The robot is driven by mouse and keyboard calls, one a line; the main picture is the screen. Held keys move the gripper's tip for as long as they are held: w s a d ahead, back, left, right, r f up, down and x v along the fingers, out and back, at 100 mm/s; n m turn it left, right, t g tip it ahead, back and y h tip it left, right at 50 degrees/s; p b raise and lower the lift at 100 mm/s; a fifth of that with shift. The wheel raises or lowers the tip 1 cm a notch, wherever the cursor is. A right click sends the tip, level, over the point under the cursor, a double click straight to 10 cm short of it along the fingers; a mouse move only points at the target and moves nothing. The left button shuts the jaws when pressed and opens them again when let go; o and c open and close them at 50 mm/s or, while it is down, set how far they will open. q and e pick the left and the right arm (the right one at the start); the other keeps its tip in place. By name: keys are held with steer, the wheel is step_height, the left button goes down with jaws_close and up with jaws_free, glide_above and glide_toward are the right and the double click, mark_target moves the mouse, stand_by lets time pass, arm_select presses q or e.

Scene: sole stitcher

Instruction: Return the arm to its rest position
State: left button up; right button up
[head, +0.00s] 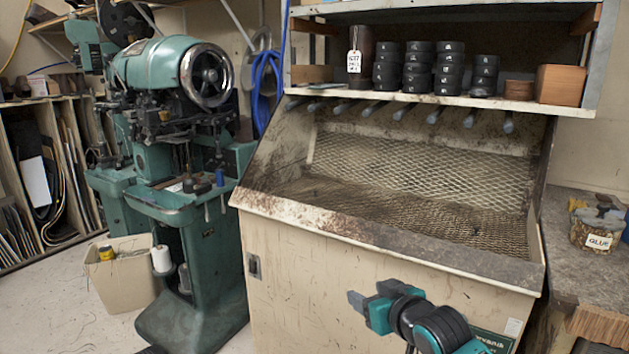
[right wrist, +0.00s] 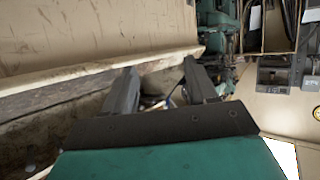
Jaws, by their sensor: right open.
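My right gripper (head: 368,302) shows in the head view at the lower middle, in front of the beige cabinet of the workbench (head: 330,262). Its arm comes in from the lower right. In the right wrist view its two dark fingers (right wrist: 160,88) stand apart with nothing between them. The gripper is open and empty. My left gripper is in neither view.
A green sole stitcher (head: 165,65) stands at the left, with a beige bin (head: 118,282) beside it. The bench has a mesh-lined recess (head: 420,170) under a shelf of black rolls (head: 420,62). A glue jar (head: 596,232) sits on the right counter (head: 570,262).

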steer(key=s+d+f+h, duration=0.1)
steer(key=s+d+f, duration=0.1)
steer(key=s+f, duration=0.4)
steer(key=s+d+f+m+g+h, duration=0.1)
steer(key=s+d+f, duration=0.1)
steer(key=s+f, duration=0.5)
steer(key=s+d+f+m, duration=0.1)
steer(key=s+d+f, duration=0.2)
steer(key=s, duration=1.2)
step_height(320, 180, down, 3)
steer(key=shift+f+g+h+p, duration=0.15)
steer(key=shift+g+h+p, duration=0.2)
steer(key=shift+g+h, duration=0.05)
steer(key=shift+s, duration=0.1)
